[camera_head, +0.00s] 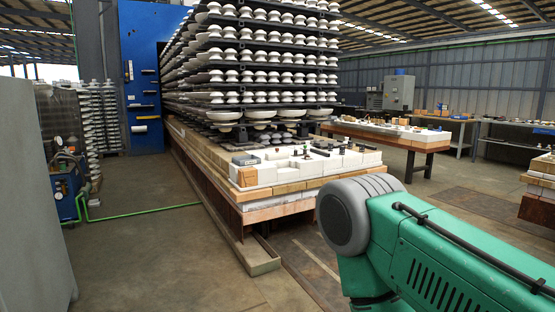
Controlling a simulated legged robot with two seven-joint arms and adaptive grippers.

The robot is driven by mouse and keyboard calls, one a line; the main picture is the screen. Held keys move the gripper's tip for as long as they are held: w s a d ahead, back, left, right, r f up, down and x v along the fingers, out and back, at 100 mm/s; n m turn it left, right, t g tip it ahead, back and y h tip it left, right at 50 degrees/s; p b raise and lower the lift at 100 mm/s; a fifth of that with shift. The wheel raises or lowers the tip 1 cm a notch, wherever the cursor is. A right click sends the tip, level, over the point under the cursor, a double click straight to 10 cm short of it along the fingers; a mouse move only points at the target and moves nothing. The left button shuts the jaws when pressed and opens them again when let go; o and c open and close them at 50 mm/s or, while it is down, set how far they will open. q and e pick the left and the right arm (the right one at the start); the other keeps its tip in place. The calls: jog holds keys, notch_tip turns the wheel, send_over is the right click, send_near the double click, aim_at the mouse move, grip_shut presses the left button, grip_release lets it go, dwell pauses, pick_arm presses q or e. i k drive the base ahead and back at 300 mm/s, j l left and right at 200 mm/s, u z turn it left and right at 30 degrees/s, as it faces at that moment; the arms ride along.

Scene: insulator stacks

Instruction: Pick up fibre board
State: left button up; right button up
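I cannot single out a fibre board for certain. White blocks and slabs (290,166) lie on the near end of a long brick-built base, under the insulator racks, and a board may be among them. A green arm link with a grey rounded joint reaches in from the lower right, close to the camera. Neither gripper shows in this view, and no held object is visible. The arm hides part of the floor at the right.
Racks of white insulators (265,60) rise above the base (262,215). A table (395,135) with white blocks stands behind at the right. A blue cabinet (140,75) stands at the back. A green hose (145,213) crosses otherwise open floor at the left. A grey panel (30,200) fills the left edge.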

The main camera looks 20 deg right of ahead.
aim_at(271, 156)
jog(key=i+l+z, duration=0.3)
jog(key=i+l, duration=2.05)
jog(key=i, duration=0.15)
jog(key=i+l+u, duration=0.15)
jog(key=i, duration=0.5)
jog(key=i+l+u, duration=0.1)
jog(key=i, duration=0.55)
jog(key=i+l+u, duration=0.1)
jog(key=i+l, duration=0.3)
jog(key=l, duration=0.15)
jog(key=i+l+u, duration=0.15)
jog(key=i+l, duration=0.3)
jog(key=k+l, duration=0.1)
jog(key=k, duration=0.4)
